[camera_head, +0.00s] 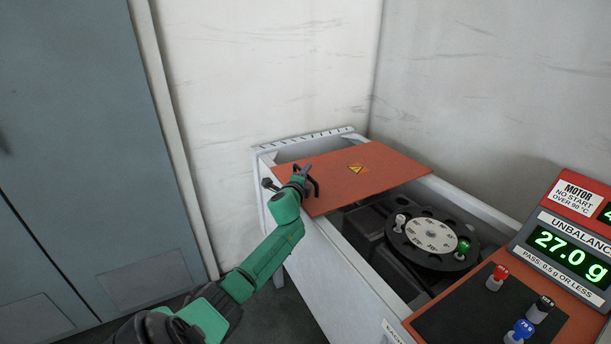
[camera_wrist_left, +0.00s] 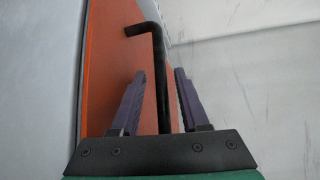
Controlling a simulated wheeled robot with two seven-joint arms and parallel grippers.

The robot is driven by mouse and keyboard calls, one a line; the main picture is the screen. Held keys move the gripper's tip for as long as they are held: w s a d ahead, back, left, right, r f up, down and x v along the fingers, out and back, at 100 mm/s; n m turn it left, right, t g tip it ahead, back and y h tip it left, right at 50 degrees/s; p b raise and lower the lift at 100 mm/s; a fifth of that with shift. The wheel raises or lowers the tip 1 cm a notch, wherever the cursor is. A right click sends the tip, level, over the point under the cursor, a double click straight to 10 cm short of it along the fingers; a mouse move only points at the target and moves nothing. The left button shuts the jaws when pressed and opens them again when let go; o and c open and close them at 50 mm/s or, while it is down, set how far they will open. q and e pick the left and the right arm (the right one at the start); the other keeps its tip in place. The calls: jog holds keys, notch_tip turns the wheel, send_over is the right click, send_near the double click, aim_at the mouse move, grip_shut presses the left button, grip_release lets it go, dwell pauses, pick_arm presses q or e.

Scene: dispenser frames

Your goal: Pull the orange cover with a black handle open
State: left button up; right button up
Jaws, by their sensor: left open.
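The orange cover (camera_head: 372,165) with a yellow warning triangle lies over the back part of the white machine box; the front part of the box is uncovered. It also shows in the left wrist view (camera_wrist_left: 108,60). Its black handle (camera_wrist_left: 158,75) runs between the two fingers of my left gripper (camera_wrist_left: 160,88) in the left wrist view. The fingers stand apart on either side of the handle, with a gap visible. In the head view my left gripper (camera_head: 304,182) is at the cover's left edge, and it partly hides the handle. My right gripper is not in view.
In the open box is a black disc with a pale dial (camera_head: 433,236). A panel at the lower right holds red, black and blue knobs (camera_head: 520,328). A display (camera_head: 565,250) reads 27.0 g. A grey cabinet (camera_head: 80,120) stands left; walls close the back.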

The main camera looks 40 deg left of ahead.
pick_arm(q)
jog(key=shift+s, duration=0.1)
jog(key=shift+s+d, duration=0.15)
jog(key=shift+s, duration=0.05)
jog(key=p+v, duration=0.2)
jog(key=v, duration=1.2)
